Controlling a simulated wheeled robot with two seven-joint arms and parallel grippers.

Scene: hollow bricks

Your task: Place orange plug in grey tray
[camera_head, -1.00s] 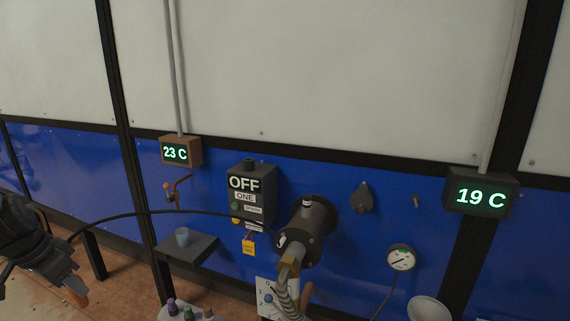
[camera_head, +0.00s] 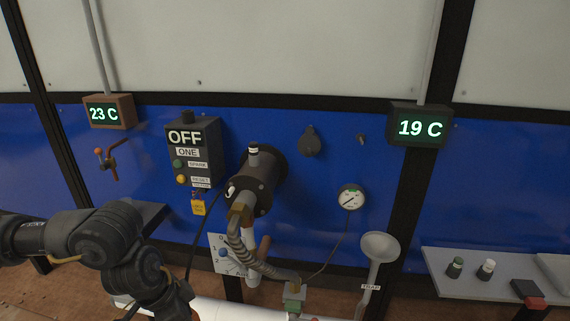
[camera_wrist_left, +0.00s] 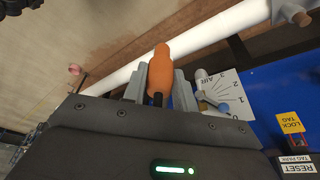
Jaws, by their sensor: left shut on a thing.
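The orange plug (camera_wrist_left: 160,70) is between the two grey fingers of my left gripper (camera_wrist_left: 160,85) in the left wrist view. The gripper is shut on it, and the plug's rounded end points away from the palm. In the head view my left arm comes in from the left and reaches down to the bottom edge; its fingers and the plug are not clearly visible there. A light grey tray-like piece (camera_head: 555,270) lies at the right edge on a grey shelf (camera_head: 455,284), partly cut off. I cannot tell whether it is the grey tray. My right gripper is not in view.
A black flanged fitting (camera_head: 257,182) with a ribbed hose juts from the blue wall. A white pipe (camera_head: 225,309) runs along the bottom, and a pale funnel (camera_head: 380,248) stands right of the gauge (camera_head: 351,198). Small plugs and a red-and-black block (camera_head: 528,291) sit on the right shelf.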

